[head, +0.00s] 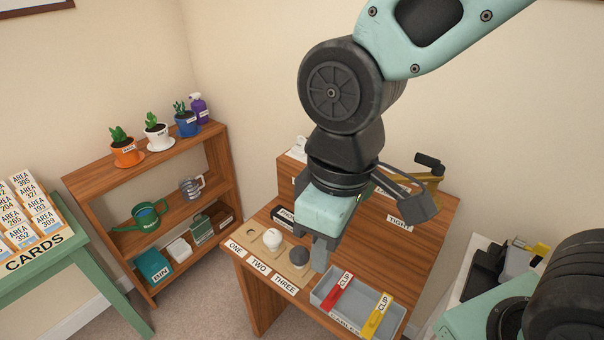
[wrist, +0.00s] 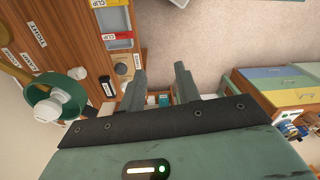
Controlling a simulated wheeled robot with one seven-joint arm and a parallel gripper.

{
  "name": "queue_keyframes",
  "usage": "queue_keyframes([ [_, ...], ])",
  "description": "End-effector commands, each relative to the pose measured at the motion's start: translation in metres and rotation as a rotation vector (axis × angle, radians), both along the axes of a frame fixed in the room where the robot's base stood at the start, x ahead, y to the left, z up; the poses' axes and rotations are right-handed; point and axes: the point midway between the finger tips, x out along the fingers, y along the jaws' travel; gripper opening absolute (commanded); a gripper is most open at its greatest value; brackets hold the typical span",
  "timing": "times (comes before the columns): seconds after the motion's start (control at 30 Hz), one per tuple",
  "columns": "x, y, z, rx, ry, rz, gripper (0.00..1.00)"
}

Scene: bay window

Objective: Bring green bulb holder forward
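In the wrist view a green round holder (wrist: 40,88) with a white bulb (wrist: 50,108) in or on it shows at the left, over the wooden desk. I cannot make out the green holder in the head view; my arm may hide it. My gripper (head: 322,256) points down over the desk, near the slotted board. In the wrist view its two fingers (wrist: 162,80) are apart with nothing between them. The green holder lies to the left of the fingers, not touching them.
A grey tray (head: 390,325) holds red and yellow clips. A gold lamp-like arm (head: 436,180) stands behind. A plant shelf (head: 90,180) is left.

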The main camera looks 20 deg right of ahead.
Motion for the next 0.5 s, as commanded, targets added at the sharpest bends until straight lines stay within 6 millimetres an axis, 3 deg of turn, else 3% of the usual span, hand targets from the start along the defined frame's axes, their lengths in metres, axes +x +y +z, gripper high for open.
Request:
queue_keyframes([
  [0.27,0.061,0.009,0.017,0.002,-0.003,0.127,0.33],
  [0.37,0.094,0.008,0.024,0.002,-0.006,0.192,0.33],
  [0.5,0.157,-0.003,0.035,-0.005,-0.015,0.309,0.33],
])
